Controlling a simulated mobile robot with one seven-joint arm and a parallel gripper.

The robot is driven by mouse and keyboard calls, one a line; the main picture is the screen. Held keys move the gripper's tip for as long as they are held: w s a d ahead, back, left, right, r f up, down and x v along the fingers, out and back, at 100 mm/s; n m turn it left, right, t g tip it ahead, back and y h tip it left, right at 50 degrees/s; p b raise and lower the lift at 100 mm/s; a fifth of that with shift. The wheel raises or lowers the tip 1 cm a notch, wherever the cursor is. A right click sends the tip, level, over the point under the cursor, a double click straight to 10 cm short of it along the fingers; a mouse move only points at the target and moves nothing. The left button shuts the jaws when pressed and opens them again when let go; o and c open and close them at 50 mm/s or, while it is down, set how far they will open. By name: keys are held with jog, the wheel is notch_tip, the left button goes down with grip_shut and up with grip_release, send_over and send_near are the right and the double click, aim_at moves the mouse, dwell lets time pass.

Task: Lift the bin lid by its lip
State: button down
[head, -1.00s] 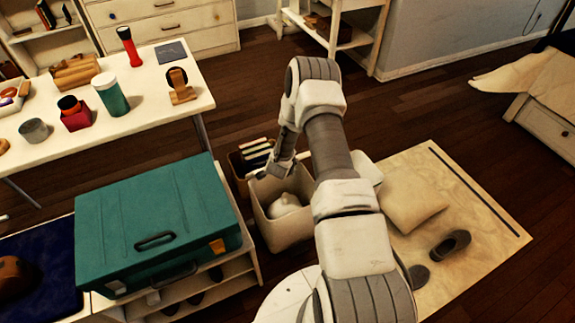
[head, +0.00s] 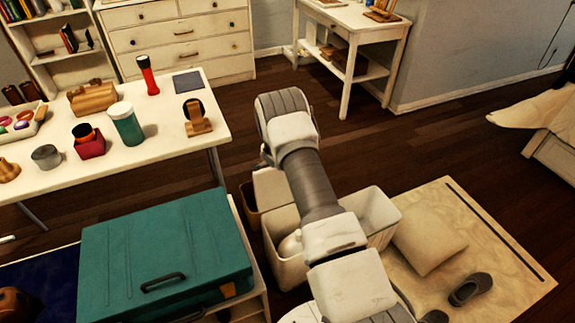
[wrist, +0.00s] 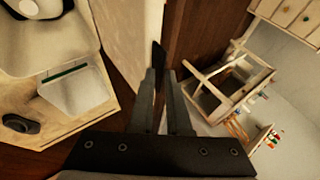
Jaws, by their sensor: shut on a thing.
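The pale bin lid (head: 272,188) stands raised, roughly upright, at the back of the cream bin (head: 288,262) in the head view. The bin is open and a whitish rounded thing (head: 291,243) shows inside it. In the wrist view the lid (wrist: 128,45) is a tall pale panel beside the fingers. My gripper (wrist: 162,80) is shut on the lid's edge; the exact contact at the lip is hard to see. In the head view my arm hides the gripper and part of the bin.
The teal case (head: 165,255) is left of the bin. A brown box (head: 250,196) sits behind the lid.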

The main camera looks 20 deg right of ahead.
jog(key=shift+w+r, duration=0.2)
jog(key=shift+w, duration=0.4)
jog(key=c, duration=1)
grip_release()
jog(key=shift+s, duration=0.1)
jog(key=p+v, duration=0.2)
jog(key=v, duration=1.5)
jog(key=shift+s, duration=0.15)
